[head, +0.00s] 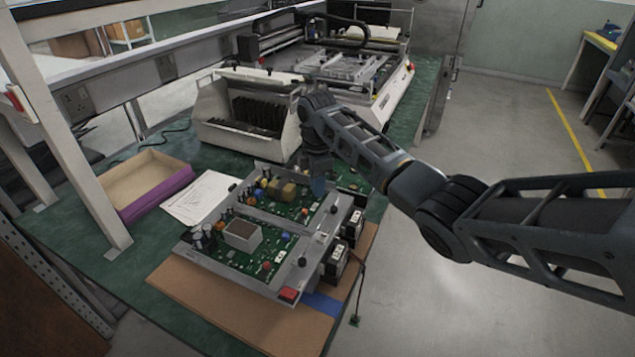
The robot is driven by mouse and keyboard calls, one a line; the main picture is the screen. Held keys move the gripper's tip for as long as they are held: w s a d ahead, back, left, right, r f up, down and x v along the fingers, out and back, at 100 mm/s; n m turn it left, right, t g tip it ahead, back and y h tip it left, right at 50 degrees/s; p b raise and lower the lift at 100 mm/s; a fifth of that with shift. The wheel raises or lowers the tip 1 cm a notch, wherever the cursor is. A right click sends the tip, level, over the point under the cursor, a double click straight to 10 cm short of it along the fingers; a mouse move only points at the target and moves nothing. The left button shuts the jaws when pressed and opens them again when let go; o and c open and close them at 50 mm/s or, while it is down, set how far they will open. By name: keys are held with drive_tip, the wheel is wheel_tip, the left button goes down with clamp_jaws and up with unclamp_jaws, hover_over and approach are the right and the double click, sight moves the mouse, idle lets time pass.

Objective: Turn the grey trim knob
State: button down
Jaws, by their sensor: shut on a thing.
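A green circuit board (262,214) in a grey metal frame (240,278) lies on the bench, crowded with small coloured parts. My gripper (318,186) points down at the far right part of the board, low over its parts. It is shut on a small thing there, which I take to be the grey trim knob. The fingers cover the knob, so its shape and how far it is turned are hidden. A blue patch shows at the fingertips.
Brown cardboard (190,280) lies under the frame. Black-and-white blocks (335,262) line its right side. A white machine (245,115) stands close behind my gripper. A purple-edged box (150,190) and paper (200,197) lie left. A bench post (75,150) stands left.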

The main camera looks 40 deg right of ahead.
drive_tip(key=shift+n, duration=0.4)
drive_tip(key=c, duration=1.1)
unclamp_jaws()
drive_tip(key=shift+r+b, duration=0.35)
drive_tip(key=shift+r, duration=3.55)
